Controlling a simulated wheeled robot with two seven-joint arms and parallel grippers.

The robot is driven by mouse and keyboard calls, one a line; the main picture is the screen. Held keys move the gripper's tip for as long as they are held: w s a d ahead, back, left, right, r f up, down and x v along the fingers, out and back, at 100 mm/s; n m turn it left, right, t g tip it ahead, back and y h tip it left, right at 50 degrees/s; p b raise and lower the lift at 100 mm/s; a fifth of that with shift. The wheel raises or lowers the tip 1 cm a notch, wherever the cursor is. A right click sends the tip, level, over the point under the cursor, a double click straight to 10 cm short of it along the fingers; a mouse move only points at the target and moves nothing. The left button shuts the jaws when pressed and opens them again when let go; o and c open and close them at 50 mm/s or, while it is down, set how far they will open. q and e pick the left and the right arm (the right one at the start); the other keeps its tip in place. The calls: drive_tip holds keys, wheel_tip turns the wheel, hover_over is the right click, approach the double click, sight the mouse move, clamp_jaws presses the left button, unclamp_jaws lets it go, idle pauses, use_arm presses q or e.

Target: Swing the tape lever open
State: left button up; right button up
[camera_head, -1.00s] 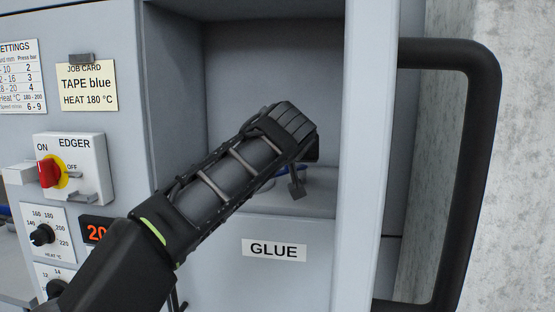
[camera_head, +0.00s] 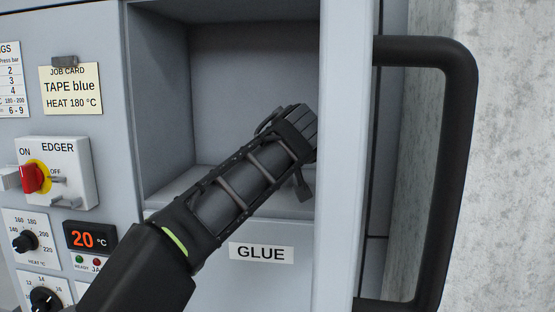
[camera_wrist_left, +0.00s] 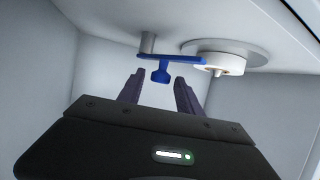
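The blue tape lever (camera_wrist_left: 172,58) shows in the left wrist view, with a short knob pointing toward my fingers. It joins a grey post at its left end, and its right end lies by a white tape roll (camera_wrist_left: 222,62). My left gripper (camera_wrist_left: 160,90) is open, with its two dark fingers apart. The knob's tip sits in the gap between the fingertips, and I see no finger touching it. In the head view my left arm reaches into the open compartment and hides the lever and the fingertips. My right gripper is not in view.
The compartment (camera_head: 235,85) has walls close around my left arm, with a GLUE label (camera_head: 261,252) below. A black handle (camera_head: 455,170) stands at the right. The EDGER switch (camera_head: 55,172), dials and a display reading 20 °C (camera_head: 90,239) are on the left panel.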

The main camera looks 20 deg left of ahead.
use_arm(q)
drive_tip(key=shift+o, duration=0.4)
drive_tip(key=shift+r, duration=0.1)
wheel_tip(320, 180, up, 10)
drive_tip(key=p, duration=0.5)
